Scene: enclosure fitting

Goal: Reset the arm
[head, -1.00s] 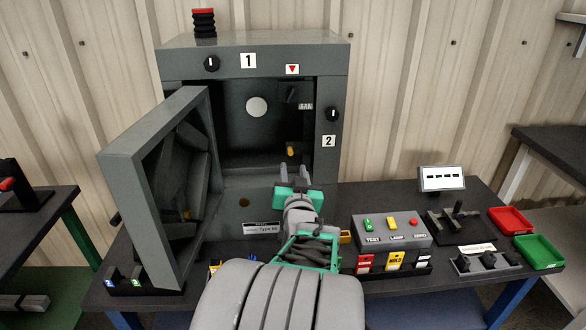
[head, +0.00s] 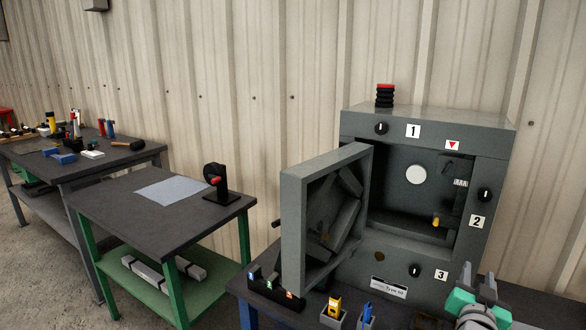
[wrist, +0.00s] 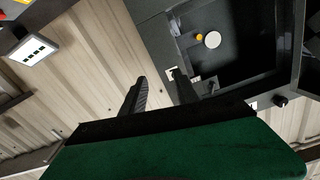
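My gripper (head: 478,278) is at the bottom right of the head view, beside the lower right corner of the grey enclosure (head: 425,118). In the wrist view its two dark fingers (wrist: 158,85) stand apart with nothing between them. The enclosure's door (head: 292,235) hangs open to the left. Inside are a white disc (head: 415,175) and a small orange part (head: 436,221). Knobs beside labels 1 (head: 381,128), 2 (head: 485,195) and 3 (head: 414,271) sit on its frame. Most of my arm is outside the head view.
Left of the enclosure is a green-legged table (head: 110,215) with a blue sheet (head: 172,190) and a black stand (head: 216,185). A tool bench (head: 30,165) stands farther left. Small holders (head: 334,312) line the front edge by the door.

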